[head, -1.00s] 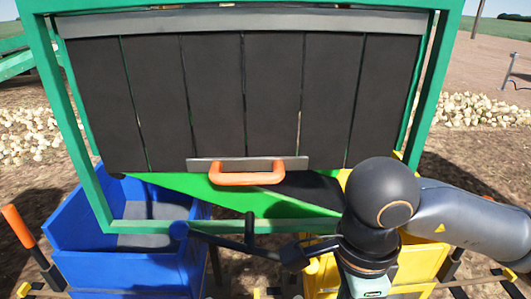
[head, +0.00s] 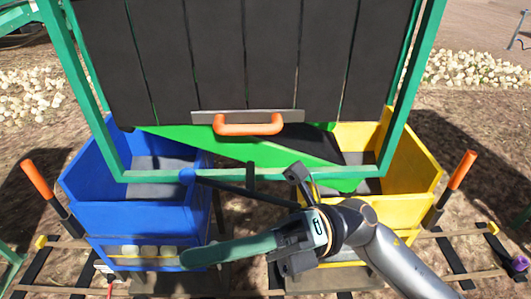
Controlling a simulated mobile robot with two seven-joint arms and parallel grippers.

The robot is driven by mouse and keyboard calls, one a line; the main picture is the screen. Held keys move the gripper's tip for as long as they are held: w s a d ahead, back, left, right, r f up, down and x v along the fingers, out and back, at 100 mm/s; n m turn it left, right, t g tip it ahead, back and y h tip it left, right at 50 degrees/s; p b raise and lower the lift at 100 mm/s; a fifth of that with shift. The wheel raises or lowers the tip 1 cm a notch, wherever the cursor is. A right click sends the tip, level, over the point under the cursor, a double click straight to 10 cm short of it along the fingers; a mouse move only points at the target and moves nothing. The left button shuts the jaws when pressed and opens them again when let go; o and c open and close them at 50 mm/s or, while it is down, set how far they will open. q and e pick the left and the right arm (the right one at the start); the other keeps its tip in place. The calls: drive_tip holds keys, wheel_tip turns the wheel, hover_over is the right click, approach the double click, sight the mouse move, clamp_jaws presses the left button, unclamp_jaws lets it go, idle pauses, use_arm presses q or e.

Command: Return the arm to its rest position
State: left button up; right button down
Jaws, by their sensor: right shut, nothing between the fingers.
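My right arm (head: 385,255) comes in from the lower right, its wrist bent above the front of the yellow crate. My right gripper (head: 296,232) is shut and empty, left of the wrist, in front of the gap between the crates. A long teal piece beside it points left toward the blue crate; I cannot tell whether it belongs to the gripper. The gripper is well below the orange handle (head: 249,124) and apart from it. My left gripper is not in view.
The black slatted panel (head: 215,55) hangs in a green frame (head: 82,85) above a bright green chute (head: 240,150). A blue crate (head: 140,218) stands left, a yellow crate (head: 408,178) right. A dark bar (head: 240,190) crosses behind the gripper. Orange-topped levers (head: 42,180) (head: 462,170) flank the crates.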

drive_tip(key=w+d+f+m+t+y+p, duration=0.1)
drive_tip(key=w+d+m+t+y, duration=0.15)
drive_tip(key=w+m+t, duration=0.6)
drive_tip(key=w+d+f+m+t+y, duration=0.1)
drive_tip(key=w+d+m+t, duration=0.25)
drive_tip(key=m+t, duration=0.9)
drive_tip(key=w+d+f+m+t+h, duration=0.4)
drive_tip(key=w+f+m+t+h, duration=0.2)
drive_tip(key=f+m+h, duration=0.5)
drive_tip(key=s+d+f+m+g+h+p, duration=0.15)
drive_tip(key=d+f+m+h, duration=0.25)
drive_tip(key=f, duration=0.4)
drive_tip(key=s+d+f+m+g+h, duration=0.1)
drive_tip(key=s+d+f+m+h, duration=0.15)
drive_tip(key=d+f+m, duration=0.4)
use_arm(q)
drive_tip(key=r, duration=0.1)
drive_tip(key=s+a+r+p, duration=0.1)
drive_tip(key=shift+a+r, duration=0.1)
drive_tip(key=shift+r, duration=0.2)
use_arm(e)
drive_tip(key=s+d+f+m+g+h, duration=0.2)
drive_tip(key=s+f+g, duration=0.4)
drive_tip(key=s+f, duration=0.5)
wheel_tip(320, 180, down, 4)
drive_tip(key=shift+s+r+h, duration=0.1)
drive_tip(key=shift+s+h, duration=0.25)
drive_tip(key=shift+h, duration=0.25)
